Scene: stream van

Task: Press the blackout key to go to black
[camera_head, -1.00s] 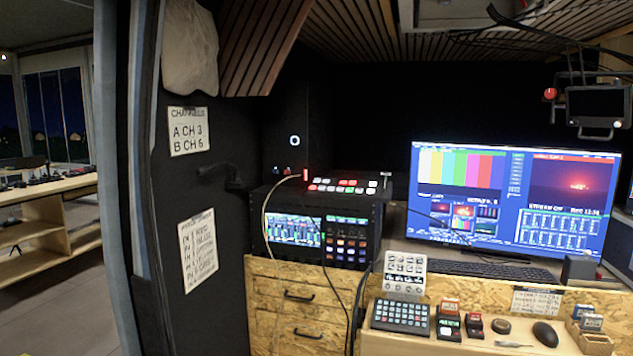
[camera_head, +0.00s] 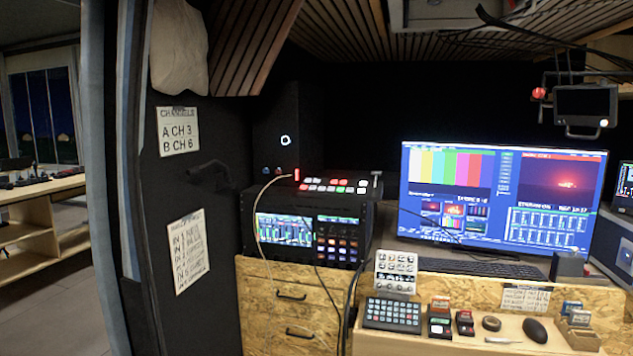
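A video switcher (camera_head: 337,186) with rows of red, white and green lit keys sits on top of a black rack case at the middle of the head view. A keypad with a grid of small keys (camera_head: 392,314) lies on the wooden desk at the lower right. A light panel of round controls (camera_head: 396,271) stands behind it. Key labels are too small to read, so I cannot tell which key is the blackout key. The monitor (camera_head: 497,200) shows colour bars at left and a red sunset picture at right. Neither of my grippers is in view.
The rack case's lit screen (camera_head: 285,229) faces forward above wooden drawers (camera_head: 291,296). A cable hangs across its front. Small red-topped devices (camera_head: 440,318), a mouse (camera_head: 535,330) and a keyboard (camera_head: 480,265) are on the desk. A dark wall panel stands at left.

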